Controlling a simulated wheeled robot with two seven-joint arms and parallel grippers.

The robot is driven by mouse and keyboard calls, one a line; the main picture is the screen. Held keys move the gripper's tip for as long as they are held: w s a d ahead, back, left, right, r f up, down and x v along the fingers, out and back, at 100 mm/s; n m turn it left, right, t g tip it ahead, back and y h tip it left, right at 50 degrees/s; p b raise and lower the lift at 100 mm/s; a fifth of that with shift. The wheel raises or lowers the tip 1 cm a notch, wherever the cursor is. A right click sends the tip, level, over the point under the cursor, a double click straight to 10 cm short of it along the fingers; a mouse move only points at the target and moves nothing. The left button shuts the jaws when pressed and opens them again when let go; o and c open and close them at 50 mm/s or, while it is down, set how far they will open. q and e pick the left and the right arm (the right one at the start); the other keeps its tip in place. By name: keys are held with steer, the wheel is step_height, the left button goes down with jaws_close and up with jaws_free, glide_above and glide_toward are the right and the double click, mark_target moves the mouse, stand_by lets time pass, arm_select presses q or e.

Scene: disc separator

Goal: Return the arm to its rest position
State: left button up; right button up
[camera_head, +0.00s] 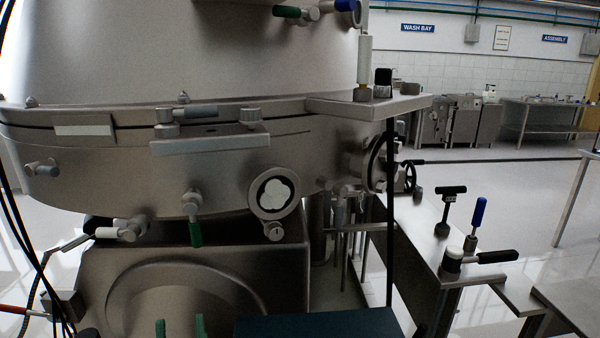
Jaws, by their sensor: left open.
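The large steel disc separator (215,205) fills the left and middle of the head view. Its round bowl housing stands on a steel base. My left gripper (180,328) shows only by its two green-tipped fingers at the bottom edge, in front of the separator's base. The fingers are apart, with nothing visible between them. The rest of this gripper and its arm is cut off by the frame. My right gripper is not in view.
A green-handled valve (195,232) and a round sight glass (274,194) are on the housing. A steel bench (405,235) with black- and blue-handled fittings stands to the right. A dark slab (320,326) is at the bottom edge. Open floor (520,195) lies beyond.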

arm_select(q)
step_height(320, 180, down, 14)
steer(key=s+m+g+h, duration=0.2)
steer(key=m+g+h, duration=0.3)
steer(key=g+h, duration=0.55)
steer(key=s+a+f+n+g+y, duration=0.1)
steer(key=s+a+f+g+y, duration=0.15)
steer(key=s+g, duration=0.45)
steer(key=s+a+f+g+y, duration=0.15)
steer(key=s+f+g, duration=0.3)
steer(key=s, duration=0.45)
step_height(320, 180, down, 25)
steer(key=s+g, duration=0.2)
steer(key=s+a+f+g, duration=0.1)
steer(key=s+a+f, duration=0.2)
steer(key=s+f, duration=1.1)
steer(key=shift+s+a, duration=0.4)
steer(key=shift+s, duration=0.7)
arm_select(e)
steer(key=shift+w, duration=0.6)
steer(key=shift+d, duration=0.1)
